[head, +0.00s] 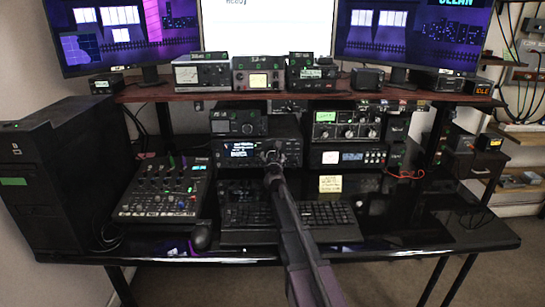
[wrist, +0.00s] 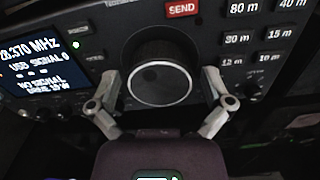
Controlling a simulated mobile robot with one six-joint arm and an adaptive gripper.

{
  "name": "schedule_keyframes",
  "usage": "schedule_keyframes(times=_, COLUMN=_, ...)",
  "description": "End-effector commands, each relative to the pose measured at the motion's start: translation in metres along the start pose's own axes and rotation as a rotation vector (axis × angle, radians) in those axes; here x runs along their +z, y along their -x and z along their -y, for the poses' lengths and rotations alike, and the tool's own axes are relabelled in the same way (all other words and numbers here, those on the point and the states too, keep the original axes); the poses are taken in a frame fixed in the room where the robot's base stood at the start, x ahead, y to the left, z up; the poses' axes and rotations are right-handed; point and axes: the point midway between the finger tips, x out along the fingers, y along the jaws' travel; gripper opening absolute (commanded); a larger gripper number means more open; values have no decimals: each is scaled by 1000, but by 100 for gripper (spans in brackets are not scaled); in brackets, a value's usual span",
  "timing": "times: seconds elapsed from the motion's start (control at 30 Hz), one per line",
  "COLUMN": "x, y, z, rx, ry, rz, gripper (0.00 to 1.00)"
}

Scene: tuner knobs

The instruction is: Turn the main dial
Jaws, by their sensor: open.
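The main dial (wrist: 161,84) is a large black round knob with a light silver rim, on the dark front panel of a radio. In the wrist view it sits between the two fingers of my gripper (wrist: 162,90), which are spread open on its left and right. A dark gap shows between each finger and the dial's rim. In the head view my gripper (head: 270,157) is in front of the radio (head: 240,151) and hides the dial.
A keyboard (head: 325,213) lies below my arm. A mixer (head: 163,190) stands at left, and other radio gear (head: 346,127) at right.

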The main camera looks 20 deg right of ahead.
Motion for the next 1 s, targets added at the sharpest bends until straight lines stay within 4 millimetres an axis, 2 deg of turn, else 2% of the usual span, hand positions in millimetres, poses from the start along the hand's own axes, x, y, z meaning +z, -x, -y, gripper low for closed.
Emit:
schedule_keyframes(times=0.1, x=0, y=0, z=0, rx=0, ry=0, rz=0, gripper=100)
schedule_keyframes(times=0.13, x=0, y=0, z=0, rx=0, ry=0, rz=0, gripper=94)
schedule_keyframes(times=0.3, x=0, y=0, z=0, rx=0, ry=0, rz=0, gripper=44)
schedule_keyframes(times=0.37, x=0, y=0, z=0, rx=0, ry=0, rz=0, gripper=28)
schedule_keyframes(times=0.77, x=0, y=-1, z=0, rx=0, ry=31, rz=0, gripper=28)
schedule_keyframes(times=1.0, x=0, y=-1, z=0, rx=0, ry=137, rz=0, gripper=28)
